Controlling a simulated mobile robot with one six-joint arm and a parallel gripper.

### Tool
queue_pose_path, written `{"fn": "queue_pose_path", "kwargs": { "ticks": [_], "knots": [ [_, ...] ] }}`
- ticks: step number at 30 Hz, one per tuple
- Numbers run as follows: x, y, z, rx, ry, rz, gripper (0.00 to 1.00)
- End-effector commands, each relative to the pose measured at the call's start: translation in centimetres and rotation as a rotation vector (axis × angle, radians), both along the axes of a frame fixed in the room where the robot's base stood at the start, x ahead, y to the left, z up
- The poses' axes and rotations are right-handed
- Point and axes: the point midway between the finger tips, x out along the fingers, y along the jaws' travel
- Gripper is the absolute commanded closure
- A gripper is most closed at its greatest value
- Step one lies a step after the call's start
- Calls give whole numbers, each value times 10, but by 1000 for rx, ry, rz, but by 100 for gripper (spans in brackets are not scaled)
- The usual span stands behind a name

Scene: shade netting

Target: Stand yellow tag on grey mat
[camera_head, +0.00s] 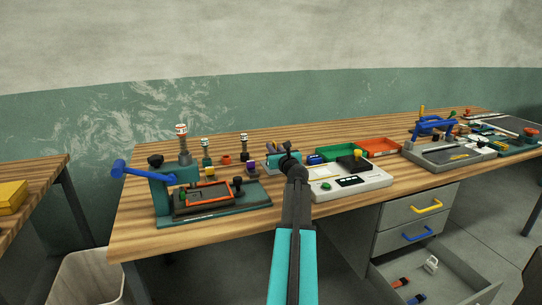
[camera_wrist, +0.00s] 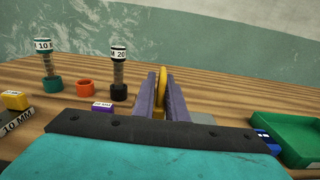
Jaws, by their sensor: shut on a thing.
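My gripper (camera_wrist: 161,88) is shut on the yellow tag (camera_wrist: 163,84), which shows as a narrow, upright yellow edge between the two purple-grey fingers in the wrist view. The fingers hide most of the tag, and its lower end cannot be seen. A small grey patch (camera_wrist: 204,118), which may be the grey mat, lies on the bench just right of the fingers, mostly hidden. In the head view my gripper (camera_head: 284,157) is over the middle of the bench, and I cannot make out the tag there. Whether the tag touches anything below is hidden.
Gauge-like posts (camera_wrist: 118,70) and an orange ring (camera_wrist: 85,88) stand left of my gripper. A green tray (camera_wrist: 300,138) is at right. In the head view, a teal fixture (camera_head: 212,200) stands left and a white device (camera_head: 345,182) right, close to my arm.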

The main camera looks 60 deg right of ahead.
Motion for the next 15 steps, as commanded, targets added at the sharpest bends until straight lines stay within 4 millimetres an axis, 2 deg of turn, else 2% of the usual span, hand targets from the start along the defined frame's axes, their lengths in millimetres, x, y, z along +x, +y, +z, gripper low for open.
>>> {"fn": "queue_pose_path", "kwargs": {
  "ticks": [6,9,15],
  "knots": [
    [15,-7,-2,0,0,2,100],
    [12,-4,-21,3,0,0,100],
    [12,-4,-36,2,0,1,100]
  ]
}}
